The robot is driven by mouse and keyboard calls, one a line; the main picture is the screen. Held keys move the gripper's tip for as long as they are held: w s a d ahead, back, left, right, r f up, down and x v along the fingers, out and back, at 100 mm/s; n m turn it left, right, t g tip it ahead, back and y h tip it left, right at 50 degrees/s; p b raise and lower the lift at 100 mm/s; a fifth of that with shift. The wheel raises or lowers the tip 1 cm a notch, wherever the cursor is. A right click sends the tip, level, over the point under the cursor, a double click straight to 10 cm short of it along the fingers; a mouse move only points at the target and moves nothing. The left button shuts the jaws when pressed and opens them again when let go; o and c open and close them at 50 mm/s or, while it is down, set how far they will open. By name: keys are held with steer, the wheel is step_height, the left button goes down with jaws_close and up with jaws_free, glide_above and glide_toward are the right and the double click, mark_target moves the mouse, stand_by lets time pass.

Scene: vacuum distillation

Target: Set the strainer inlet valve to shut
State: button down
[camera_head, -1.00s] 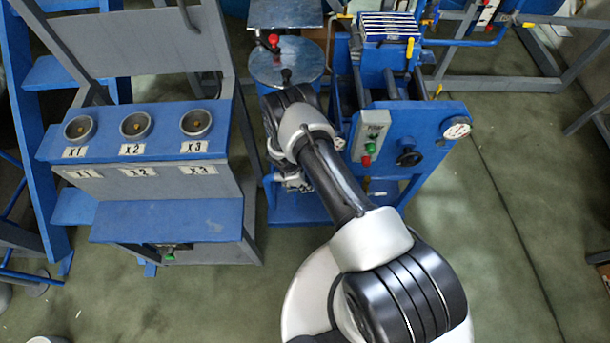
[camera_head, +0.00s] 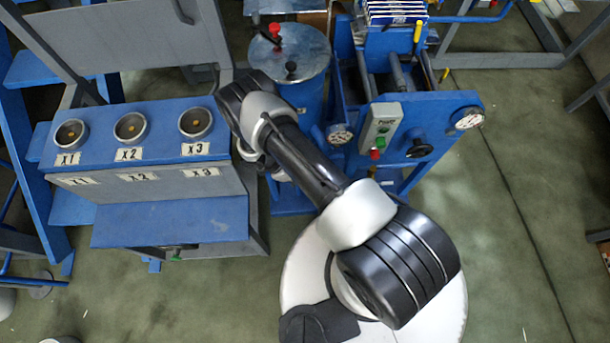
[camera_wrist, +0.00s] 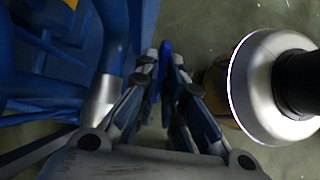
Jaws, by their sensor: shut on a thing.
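My gripper (camera_wrist: 164,75) shows in the wrist view with its fingers closed around a thin blue piece (camera_wrist: 166,52). The piece looks like a flat valve handle seen edge-on. I cannot tell for sure that it is the strainer inlet valve, as no label on it is readable. A blue pipe with a silver end (camera_wrist: 104,97) runs just left of the fingers. In the head view my arm hides the gripper and whatever it holds, in front of the blue skid.
A blue-topped stand with cups marked X1, X2 and X3 (camera_head: 130,127) is close left of my arm. A round metal-lidded vessel (camera_head: 305,62) stands behind. A switch box (camera_head: 381,130), black knob (camera_head: 419,147) and gauge (camera_head: 468,118) are to the right. Open floor lies farther right.

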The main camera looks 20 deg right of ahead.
steer(key=c, duration=1.7)
jaws_free()
step_height(320, 180, up, 10)
